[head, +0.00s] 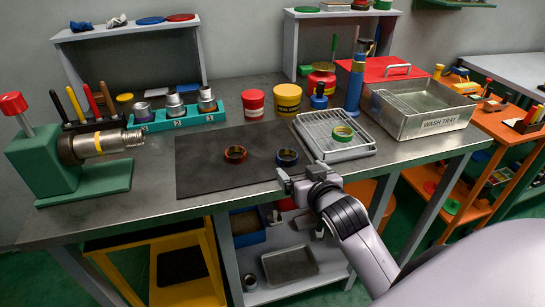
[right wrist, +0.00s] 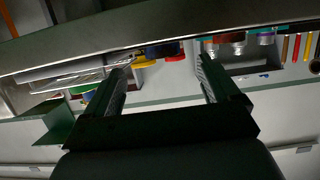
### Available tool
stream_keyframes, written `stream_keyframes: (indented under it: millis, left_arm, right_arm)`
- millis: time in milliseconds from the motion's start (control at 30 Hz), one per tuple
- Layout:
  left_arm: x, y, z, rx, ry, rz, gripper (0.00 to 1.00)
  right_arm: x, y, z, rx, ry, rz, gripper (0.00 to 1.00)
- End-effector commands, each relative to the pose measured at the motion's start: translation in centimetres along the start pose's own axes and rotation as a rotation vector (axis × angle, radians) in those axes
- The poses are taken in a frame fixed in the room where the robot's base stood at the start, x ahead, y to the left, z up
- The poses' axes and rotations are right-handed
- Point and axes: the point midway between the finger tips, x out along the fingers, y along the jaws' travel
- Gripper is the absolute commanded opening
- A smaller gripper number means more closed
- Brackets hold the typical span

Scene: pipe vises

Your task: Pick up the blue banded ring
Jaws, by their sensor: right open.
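The blue banded ring (head: 287,157) is dark with a blue band and lies on the dark mat (head: 205,178), near its right edge. My right gripper (head: 284,180) is just in front of it in the head view, at the table's front edge, apart from the ring. It is open, and in the right wrist view the gap between its fingers (right wrist: 162,68) holds nothing. The ring cannot be made out in the right wrist view. My left gripper is in neither view.
A red-and-orange banded ring (head: 235,153) lies left on the mat. A green-yellow ring (head: 343,133) sits on a wire rack (head: 318,126). A green vise (head: 40,160) stands left and a wash tray (head: 425,110) right. The table edge (right wrist: 130,35) crosses the wrist view.

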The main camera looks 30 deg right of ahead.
Motion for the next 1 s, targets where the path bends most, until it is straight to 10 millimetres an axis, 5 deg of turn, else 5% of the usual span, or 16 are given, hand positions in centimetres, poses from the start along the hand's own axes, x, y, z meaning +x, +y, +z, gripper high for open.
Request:
stream_keyframes:
  millis: [700, 1000]
  left_arm:
    - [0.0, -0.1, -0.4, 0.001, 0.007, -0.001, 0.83]
    - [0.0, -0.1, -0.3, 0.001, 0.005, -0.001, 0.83]
  right_arm:
    - [6.6, -0.2, -0.9, 0.000, 0.000, 0.001, 0.89]
    - [7.1, -0.2, -0.9, 0.000, 0.000, 0.001, 0.89]
